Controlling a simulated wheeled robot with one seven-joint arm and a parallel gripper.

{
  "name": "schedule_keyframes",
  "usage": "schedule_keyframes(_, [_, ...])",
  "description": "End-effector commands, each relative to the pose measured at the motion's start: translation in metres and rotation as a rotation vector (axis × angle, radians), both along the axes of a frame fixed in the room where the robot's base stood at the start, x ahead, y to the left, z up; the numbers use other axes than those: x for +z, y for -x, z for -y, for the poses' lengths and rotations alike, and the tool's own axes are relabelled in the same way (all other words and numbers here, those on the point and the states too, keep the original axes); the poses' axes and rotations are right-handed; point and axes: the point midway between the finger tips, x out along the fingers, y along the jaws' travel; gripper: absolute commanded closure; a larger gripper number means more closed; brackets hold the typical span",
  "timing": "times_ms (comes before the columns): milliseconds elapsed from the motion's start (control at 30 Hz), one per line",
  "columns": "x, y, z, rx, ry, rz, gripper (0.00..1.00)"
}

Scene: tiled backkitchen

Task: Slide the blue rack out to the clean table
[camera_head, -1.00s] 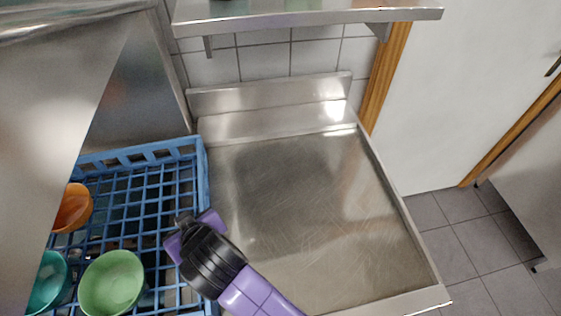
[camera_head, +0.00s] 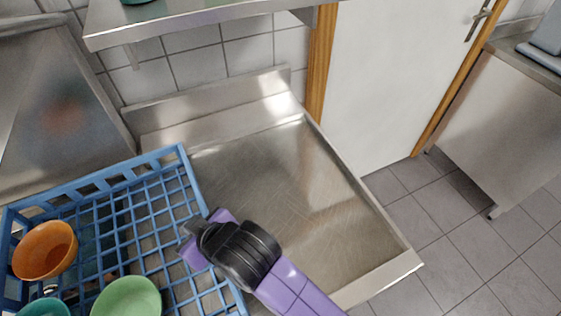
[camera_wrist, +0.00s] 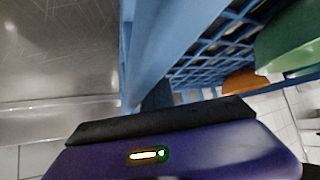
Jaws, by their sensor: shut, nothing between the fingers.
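The blue rack (camera_head: 122,172) is an open grid crate at the lower left of the head view, its right part over the steel clean table (camera_head: 285,185). It holds an orange bowl (camera_head: 42,252), a green bowl (camera_head: 128,298) and a teal bowl (camera_head: 44,308). My gripper (camera_head: 192,243), purple and black, is shut and empty, its tip over the rack's right wall. In the wrist view the rack wall (camera_wrist: 165,45) runs down to my gripper (camera_wrist: 160,128). The exact contact at the tip is hidden.
The table's bare surface lies right of the rack, with a raised back ledge (camera_head: 215,110) and rim. A steel shelf (camera_head: 200,22) hangs above. A steel panel (camera_head: 55,125) stands behind left. A white door (camera_head: 395,85) and tiled floor (camera_head: 440,225) lie right.

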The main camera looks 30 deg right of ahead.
Motion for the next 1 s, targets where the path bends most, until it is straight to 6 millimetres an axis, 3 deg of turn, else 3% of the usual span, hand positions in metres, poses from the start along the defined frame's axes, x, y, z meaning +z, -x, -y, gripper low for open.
schedule_keyframes(1000, [-0.002,0.003,0.105,-0.009,0.004,-0.006,1.0])
